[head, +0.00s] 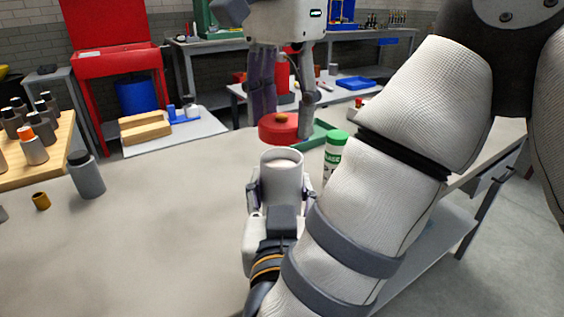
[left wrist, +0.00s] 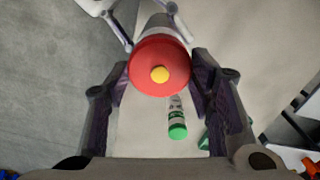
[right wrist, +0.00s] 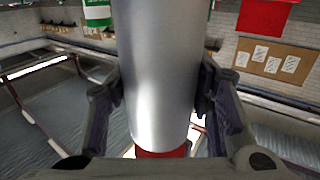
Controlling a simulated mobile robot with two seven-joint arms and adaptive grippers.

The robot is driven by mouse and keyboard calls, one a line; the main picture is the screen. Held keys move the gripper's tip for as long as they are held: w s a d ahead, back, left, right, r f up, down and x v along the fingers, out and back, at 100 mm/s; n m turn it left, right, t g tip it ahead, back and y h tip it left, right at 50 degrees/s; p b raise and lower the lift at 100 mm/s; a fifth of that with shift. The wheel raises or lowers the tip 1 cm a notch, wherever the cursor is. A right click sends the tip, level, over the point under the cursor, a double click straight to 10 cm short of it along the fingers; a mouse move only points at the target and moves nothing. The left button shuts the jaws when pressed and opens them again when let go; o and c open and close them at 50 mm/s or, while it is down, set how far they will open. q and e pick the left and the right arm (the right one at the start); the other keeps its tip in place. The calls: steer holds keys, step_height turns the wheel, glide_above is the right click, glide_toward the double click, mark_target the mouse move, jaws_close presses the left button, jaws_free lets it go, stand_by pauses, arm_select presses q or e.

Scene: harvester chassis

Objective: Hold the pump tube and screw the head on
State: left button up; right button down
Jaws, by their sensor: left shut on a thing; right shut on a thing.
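The pump tube (head: 282,178) is a pale grey, upright cylinder with an open-looking top. My right gripper (head: 280,192) is shut around it; the tube also fills the middle of the right wrist view (right wrist: 160,75). The head (head: 277,129) is a red disc with a small yellow-orange knob, seen just behind the tube's top. My left gripper (head: 287,118) comes down over it from above and is shut on it. In the left wrist view the head (left wrist: 160,72) lies between the fingers, with the grey tube partly behind it. I cannot tell whether head and tube touch.
A white bottle with a green cap (head: 334,155) stands right of the tube. A green tray (head: 318,134) lies behind. A grey bottle (head: 86,176) and a yellow-brown ring (head: 41,201) stand at the left. The table's left middle (head: 160,230) is clear.

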stand_by(0.3)
arm_select(q)
steer(key=shift+f, duration=0.85)
steer(key=shift+f, duration=0.55)
